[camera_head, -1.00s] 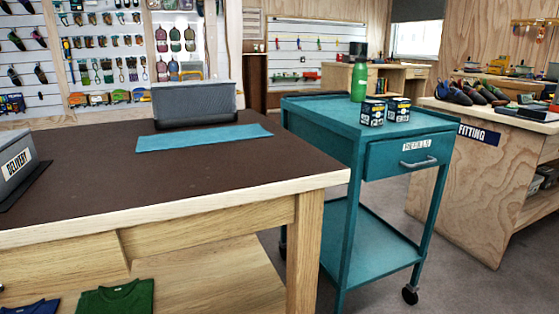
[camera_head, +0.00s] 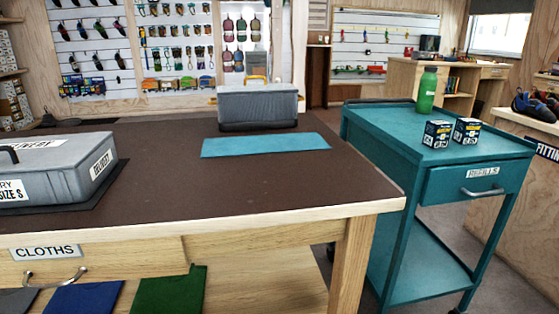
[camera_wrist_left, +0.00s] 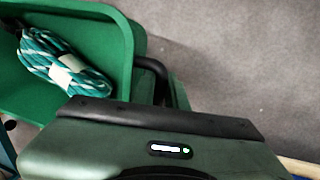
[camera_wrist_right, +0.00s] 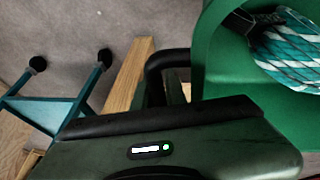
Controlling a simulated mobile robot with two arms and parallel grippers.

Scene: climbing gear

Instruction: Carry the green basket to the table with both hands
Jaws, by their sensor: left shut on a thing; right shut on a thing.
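The green basket (camera_wrist_left: 100,25) shows in the left wrist view with a coiled teal-and-white rope (camera_wrist_left: 62,64) in it. Its other end (camera_wrist_right: 213,60) and the rope (camera_wrist_right: 290,45) show in the right wrist view. My left gripper (camera_wrist_left: 160,118) is shut on the black handle at one end, and my right gripper (camera_wrist_right: 160,112) on the black handle at the other; fingertips are mostly hidden. The basket and grippers are out of the head view. The brown-topped table (camera_head: 250,180) stands ahead in the head view.
On the table lie a teal mat (camera_head: 265,147), a grey case (camera_head: 258,107) behind it and a grey DELIVERY box (camera_head: 50,178) at left. The front middle is bare. A teal cart (camera_head: 385,125) with a green bottle (camera_head: 427,92) and small boxes (camera_head: 437,134) stands at right.

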